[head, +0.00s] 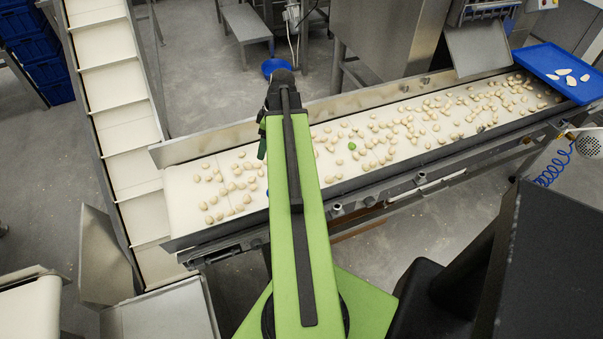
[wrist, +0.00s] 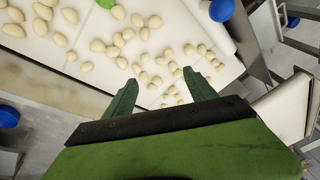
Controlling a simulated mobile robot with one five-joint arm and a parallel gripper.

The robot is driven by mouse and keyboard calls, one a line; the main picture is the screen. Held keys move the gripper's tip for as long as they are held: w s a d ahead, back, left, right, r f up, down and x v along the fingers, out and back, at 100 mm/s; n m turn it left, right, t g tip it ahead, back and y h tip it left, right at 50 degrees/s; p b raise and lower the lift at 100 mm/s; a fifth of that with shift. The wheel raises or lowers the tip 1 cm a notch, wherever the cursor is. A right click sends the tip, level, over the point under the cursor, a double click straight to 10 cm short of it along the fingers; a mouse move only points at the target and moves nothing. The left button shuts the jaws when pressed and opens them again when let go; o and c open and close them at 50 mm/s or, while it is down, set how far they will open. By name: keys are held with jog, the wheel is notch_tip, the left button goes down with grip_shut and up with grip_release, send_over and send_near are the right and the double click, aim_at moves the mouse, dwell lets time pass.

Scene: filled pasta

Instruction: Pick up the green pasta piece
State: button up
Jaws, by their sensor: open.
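The green pasta piece (head: 351,146) lies on the pale conveyor belt (head: 185,195) among many cream pasta pieces, right of my arm in the head view. In the wrist view a green piece (wrist: 118,12) shows near the top edge, beyond and left of my gripper (wrist: 158,82). My gripper's two green fingers are spread apart with nothing held between them. They point toward the belt, with cream pieces beyond the tips.
Raised metal side walls (head: 400,95) run along the belt. A blue tray (head: 545,62) with a few pale pieces stands at its right end. A cleated conveyor (head: 115,100) rises at the left. A blue bowl (head: 274,67) is on the floor behind.

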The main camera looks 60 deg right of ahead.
jog(key=s+d+n+t, duration=0.1)
jog(key=s+d+t, duration=0.1)
jog(key=s+d, duration=1.15)
jog(key=shift+n, duration=0.3)
jog(key=b+x, duration=0.8)
jog(key=s+a+b+x, duration=0.1)
jog(key=b+x, duration=0.3)
jog(key=shift+s+f, duration=0.1)
jog(key=shift+f, duration=0.05)
jog(key=shift+h, duration=0.3)
jog(key=b+x, duration=0.5)
jog(key=shift+s+a+f, duration=0.15)
jog(key=shift+s+a, duration=0.05)
jog(key=shift+a, duration=0.05)
jog(key=c, duration=1.4)
